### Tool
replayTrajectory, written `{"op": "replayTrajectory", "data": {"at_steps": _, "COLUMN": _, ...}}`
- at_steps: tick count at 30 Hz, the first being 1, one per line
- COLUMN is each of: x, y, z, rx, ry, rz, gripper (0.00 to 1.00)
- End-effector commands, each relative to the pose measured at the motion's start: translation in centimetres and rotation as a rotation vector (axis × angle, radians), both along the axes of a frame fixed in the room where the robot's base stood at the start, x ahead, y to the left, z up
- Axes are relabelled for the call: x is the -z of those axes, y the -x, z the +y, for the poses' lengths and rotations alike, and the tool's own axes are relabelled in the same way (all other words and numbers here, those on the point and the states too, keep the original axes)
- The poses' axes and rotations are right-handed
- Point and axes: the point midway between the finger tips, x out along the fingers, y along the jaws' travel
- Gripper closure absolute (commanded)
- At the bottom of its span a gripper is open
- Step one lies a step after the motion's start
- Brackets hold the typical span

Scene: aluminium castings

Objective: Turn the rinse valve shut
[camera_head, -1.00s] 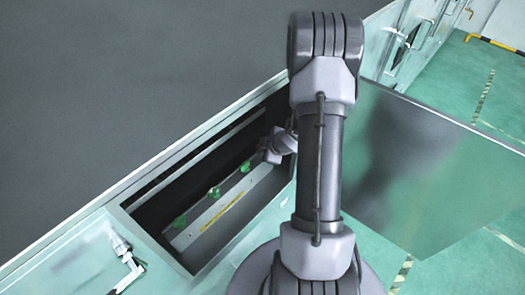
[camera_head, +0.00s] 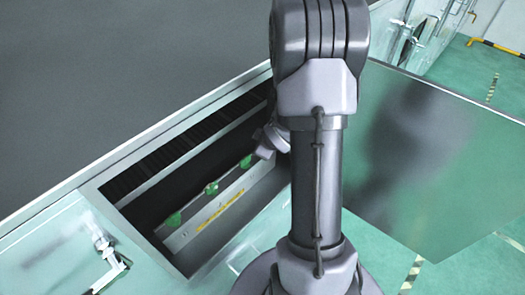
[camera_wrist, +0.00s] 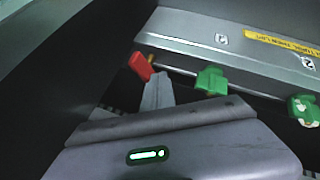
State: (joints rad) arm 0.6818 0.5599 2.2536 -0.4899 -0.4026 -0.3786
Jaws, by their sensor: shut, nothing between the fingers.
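Three small green valve handles, a near one (camera_head: 172,221), a middle one (camera_head: 211,188) and a far one (camera_head: 246,161), sit in a row inside an open recess. In the wrist view I see a red handle (camera_wrist: 143,66), a green handle (camera_wrist: 210,80) and another green handle (camera_wrist: 303,108) at the right edge. My gripper (camera_wrist: 158,82) is shut and empty, its tips just below and right of the red handle; I cannot tell whether they touch it. In the head view my wrist (camera_head: 270,138) hides that end of the row. I cannot read which handle is the rinse valve.
The recess has a metal rim (camera_head: 92,190) and dark inner walls close around my wrist. A yellow label strip (camera_wrist: 282,40) and small number plates mark the panel behind the handles. An open door panel (camera_head: 430,190) stands right of my arm.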

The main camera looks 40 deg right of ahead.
Motion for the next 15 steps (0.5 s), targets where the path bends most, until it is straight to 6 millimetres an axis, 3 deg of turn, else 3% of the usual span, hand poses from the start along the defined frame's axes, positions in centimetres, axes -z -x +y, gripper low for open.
{"op": "replayTrajectory", "data": {"at_steps": 1, "x": 0.86, "y": -0.25, "z": 0.11, "rx": 0.029, "ry": 0.002, "rz": -0.004, "gripper": 1.0}}
{"op": "replayTrajectory", "data": {"at_steps": 4, "x": 0.75, "y": -0.51, "z": 0.21, "rx": 0.113, "ry": 0.0, "rz": -0.004, "gripper": 1.0}}
{"op": "replayTrajectory", "data": {"at_steps": 15, "x": 0.04, "y": -1.24, "z": 0.15, "rx": 0.108, "ry": 0.001, "rz": -0.001, "gripper": 1.0}}
